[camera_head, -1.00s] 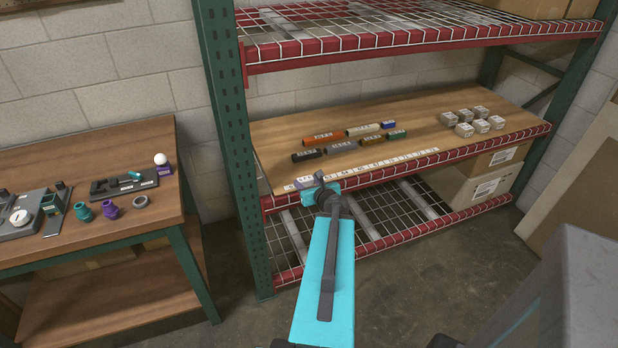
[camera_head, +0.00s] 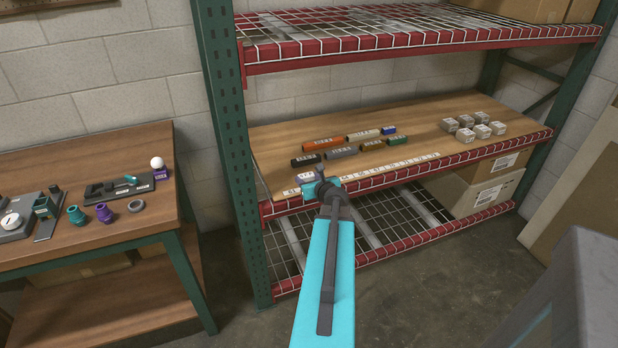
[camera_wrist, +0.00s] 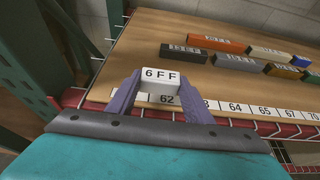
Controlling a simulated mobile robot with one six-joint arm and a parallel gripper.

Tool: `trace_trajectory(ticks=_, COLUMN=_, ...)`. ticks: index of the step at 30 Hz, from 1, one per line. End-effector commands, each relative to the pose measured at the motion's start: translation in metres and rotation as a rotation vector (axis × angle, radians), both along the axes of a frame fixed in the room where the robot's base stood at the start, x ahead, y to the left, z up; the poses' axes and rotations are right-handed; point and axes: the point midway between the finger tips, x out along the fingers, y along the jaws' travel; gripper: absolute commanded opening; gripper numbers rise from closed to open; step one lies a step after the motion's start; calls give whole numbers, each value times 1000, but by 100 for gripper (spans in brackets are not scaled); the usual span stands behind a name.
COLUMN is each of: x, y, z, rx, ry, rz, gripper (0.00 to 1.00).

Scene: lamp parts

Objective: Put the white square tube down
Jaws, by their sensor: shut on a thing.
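The white square tube, marked 6FF, is between the two purple fingers of my gripper (camera_wrist: 150,97) in the wrist view. The tube's labelled white end (camera_wrist: 161,79) faces me, just behind the number 62 on the strip at the shelf's front edge. My gripper is shut on it. I cannot tell whether the tube touches the wooden shelf board (camera_head: 270,135). In the head view my gripper (camera_head: 308,178) is at the front left of the shelf. There the tube is mostly hidden by my gripper and too small to make out.
A numbered strip (camera_wrist: 235,107) runs along the board's front edge. Several labelled tubes, including an orange one (camera_head: 323,144) and a black one (camera_head: 306,160), lie behind. Grey boxes (camera_head: 466,135) stand to the right. A green post (camera_head: 225,150) is at the left; a wire deck is above.

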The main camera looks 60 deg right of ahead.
Motion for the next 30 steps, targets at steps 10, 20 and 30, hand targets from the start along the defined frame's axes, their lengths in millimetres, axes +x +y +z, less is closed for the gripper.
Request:
trace_trajectory(ticks=10, x=19, y=-34, z=-3, rx=-1, ry=1, rz=0, gripper=24)
trace_trajectory(ticks=20, x=28, y=-49, z=-5, rx=0, ry=0, rz=1, gripper=24)
trace_trajectory(ticks=30, x=29, y=-49, z=-5, rx=0, ry=0, rz=1, gripper=24)
